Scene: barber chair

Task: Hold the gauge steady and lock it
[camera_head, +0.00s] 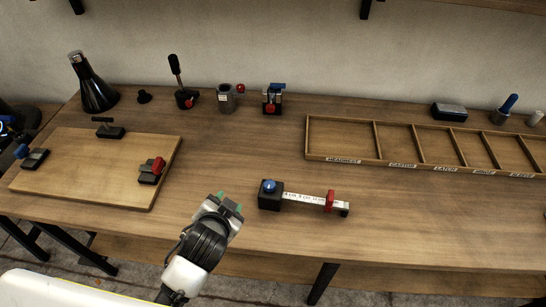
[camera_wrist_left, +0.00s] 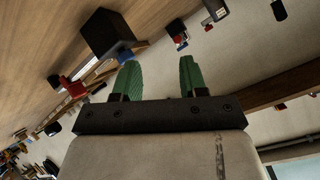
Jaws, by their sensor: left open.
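The gauge (camera_head: 300,198) lies on the table at the front middle. It has a black block with a blue knob (camera_head: 269,186) at its left end, a white marked bar, and a red slider (camera_head: 330,200) near its right end. My left gripper (camera_head: 231,202) is open and empty, to the left of the gauge's block and apart from it. In the left wrist view its green fingers (camera_wrist_left: 158,72) are spread. The gauge's black block (camera_wrist_left: 107,35) shows beyond them at the upper left, with the red slider (camera_wrist_left: 75,88) lower left. My right gripper is not in view.
A wooden board (camera_head: 90,175) with clamps lies at the left. A labelled divided tray (camera_head: 340,158) is at the back right. A dark bottle (camera_head: 92,85), a lever device (camera_head: 183,92) and small fixtures stand along the back. The table around the gauge is clear.

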